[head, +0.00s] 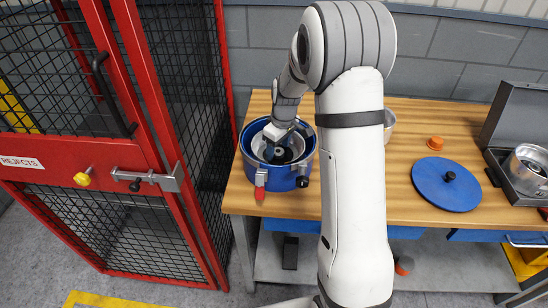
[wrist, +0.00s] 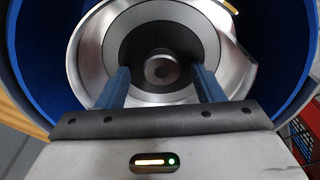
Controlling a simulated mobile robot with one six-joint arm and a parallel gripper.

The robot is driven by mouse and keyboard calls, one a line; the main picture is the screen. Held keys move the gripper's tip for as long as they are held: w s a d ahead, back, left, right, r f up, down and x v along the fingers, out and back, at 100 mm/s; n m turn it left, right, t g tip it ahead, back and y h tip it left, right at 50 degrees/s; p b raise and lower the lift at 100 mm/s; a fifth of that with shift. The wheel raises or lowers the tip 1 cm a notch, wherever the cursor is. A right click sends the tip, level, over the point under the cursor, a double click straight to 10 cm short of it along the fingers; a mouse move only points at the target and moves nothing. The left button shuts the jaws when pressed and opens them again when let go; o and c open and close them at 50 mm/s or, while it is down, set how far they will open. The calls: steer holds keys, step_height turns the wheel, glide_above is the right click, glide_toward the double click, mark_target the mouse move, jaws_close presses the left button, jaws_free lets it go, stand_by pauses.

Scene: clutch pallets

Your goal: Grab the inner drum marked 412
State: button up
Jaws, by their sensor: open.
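A round blue outer housing (head: 283,182) stands on the wooden bench with its top open. A silver metal drum with a dark inside sits within it; this inner drum (wrist: 90,50) fills the middle of the wrist view, with a round hub (wrist: 161,69) at its centre. I cannot read a 412 marking on it. My gripper (wrist: 161,73) is open and points down into the drum. Its two blue fingers stand apart, one on each side of the hub, and I cannot tell whether they touch anything. In the head view my gripper (head: 281,148) is over the housing.
A blue lid (head: 446,189) with a black knob and an orange cap (head: 436,143) lie on the bench (head: 405,203). An open grey case (head: 506,182) holding a metal drum (head: 528,166) is at far right. A red mesh gate (head: 72,158) marked REJECTS stands close on the left.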

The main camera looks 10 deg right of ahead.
steer(key=c, duration=1.3)
jaws_close()
steer(key=shift+w+r, duration=0.15)
steer(key=shift+r, duration=0.05)
